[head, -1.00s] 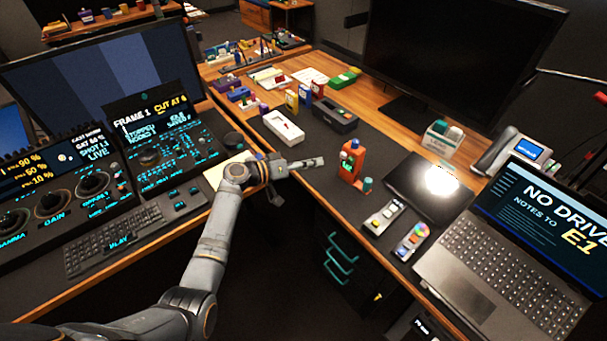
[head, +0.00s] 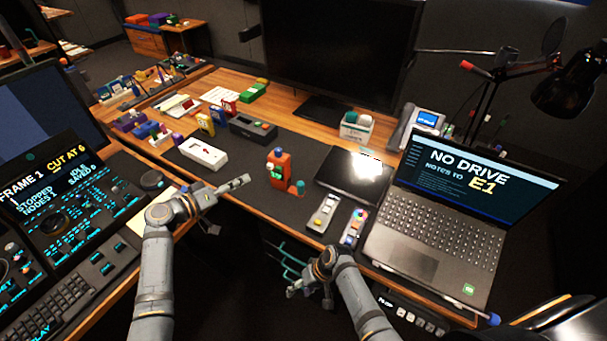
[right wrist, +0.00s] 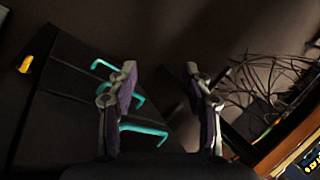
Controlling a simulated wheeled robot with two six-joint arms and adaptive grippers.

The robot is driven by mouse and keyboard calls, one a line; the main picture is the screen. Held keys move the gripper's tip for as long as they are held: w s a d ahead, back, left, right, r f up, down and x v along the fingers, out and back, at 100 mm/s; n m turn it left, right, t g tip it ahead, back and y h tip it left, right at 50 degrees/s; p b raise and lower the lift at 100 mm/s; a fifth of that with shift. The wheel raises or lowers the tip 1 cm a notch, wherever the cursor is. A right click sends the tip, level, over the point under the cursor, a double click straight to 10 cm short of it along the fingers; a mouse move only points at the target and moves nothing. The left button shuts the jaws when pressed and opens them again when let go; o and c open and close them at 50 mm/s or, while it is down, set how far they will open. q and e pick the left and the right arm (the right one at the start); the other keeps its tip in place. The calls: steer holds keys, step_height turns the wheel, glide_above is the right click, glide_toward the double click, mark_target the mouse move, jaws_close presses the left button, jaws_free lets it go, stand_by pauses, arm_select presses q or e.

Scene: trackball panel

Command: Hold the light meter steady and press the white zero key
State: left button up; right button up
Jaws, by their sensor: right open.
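A grey handheld unit with yellow and pale keys (head: 323,212), which looks like the light meter, lies on the dark desk mat at front centre. I cannot tell for sure which key is the white zero key. My left gripper (head: 228,205) is open and empty at the desk's front edge, left of the unit. My right gripper (head: 309,296) is open below the desk edge, in front of the unit; in the right wrist view (right wrist: 161,70) its fingers are apart with nothing between them.
A colour-wheel device (head: 353,228) lies just right of the unit, then a laptop (head: 430,240). An orange device (head: 280,172) stands behind, beside a black tablet (head: 338,184). Teal drawer handles (right wrist: 145,131) sit below the desk.

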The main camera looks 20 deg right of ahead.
steer(key=w+a+r+n+g+y, duration=0.1)
steer(key=a+r+n+y, duration=0.15)
steer(key=r, duration=0.35)
steer(key=w+a+r+n+g+y, duration=0.1)
steer(key=r+n, duration=0.2)
steer(key=r, duration=0.4)
steer(key=w+r+m+t+h, duration=0.3)
steer(key=w+r+m+t, duration=0.8)
steer(key=w+r, duration=1.7)
steer(key=n+g+h, duration=0.5)
steer(key=n+h, duration=0.1)
glide_toward(301, 184)
steer(key=f, duration=0.1)
steer(key=shift+t, duration=0.3)
steer(key=x, duration=1)
steer(key=shift+w+f, duration=0.2)
steer(key=shift+f, duration=0.05)
steer(key=shift+c, duration=0.3)
